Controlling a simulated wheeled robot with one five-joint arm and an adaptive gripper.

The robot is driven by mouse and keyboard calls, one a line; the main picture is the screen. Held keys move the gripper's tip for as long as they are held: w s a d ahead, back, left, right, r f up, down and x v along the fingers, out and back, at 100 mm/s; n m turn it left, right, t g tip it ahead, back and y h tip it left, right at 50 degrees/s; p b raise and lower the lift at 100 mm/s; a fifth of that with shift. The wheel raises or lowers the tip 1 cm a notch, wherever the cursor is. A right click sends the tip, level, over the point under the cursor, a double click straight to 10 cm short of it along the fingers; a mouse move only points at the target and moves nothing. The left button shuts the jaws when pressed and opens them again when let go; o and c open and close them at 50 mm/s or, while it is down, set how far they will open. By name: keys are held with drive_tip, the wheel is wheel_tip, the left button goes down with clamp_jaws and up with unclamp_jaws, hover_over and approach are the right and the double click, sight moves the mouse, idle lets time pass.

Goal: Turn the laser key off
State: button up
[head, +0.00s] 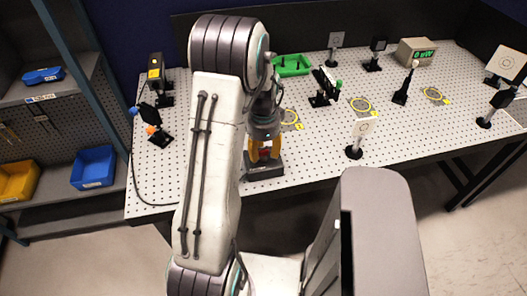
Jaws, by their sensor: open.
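My gripper (264,157), with yellow-orange fingers, points down at the front edge of the perforated optical table (205,182). Its fingers are open, one on each side of a small red part that is probably the laser key (265,153). The red part sits on top of a dark box (264,171) at the table's front edge. The fingers are close to the box top; I cannot tell whether they touch the red part. The key's angle is too small and too hidden to read. A black laser-like unit with a yellow label (155,72) stands at the back left.
Mounted optics stand nearby: a white card (361,131) to the right and a mount with an orange knob (156,130) to the left. A green tray (292,65) and a power meter (417,51) are at the back. Shelves with bins (93,167) stand left.

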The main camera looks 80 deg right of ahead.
drive_tip(key=shift+f, duration=0.55)
drive_tip(key=shift+o, duration=0.3)
clamp_jaws()
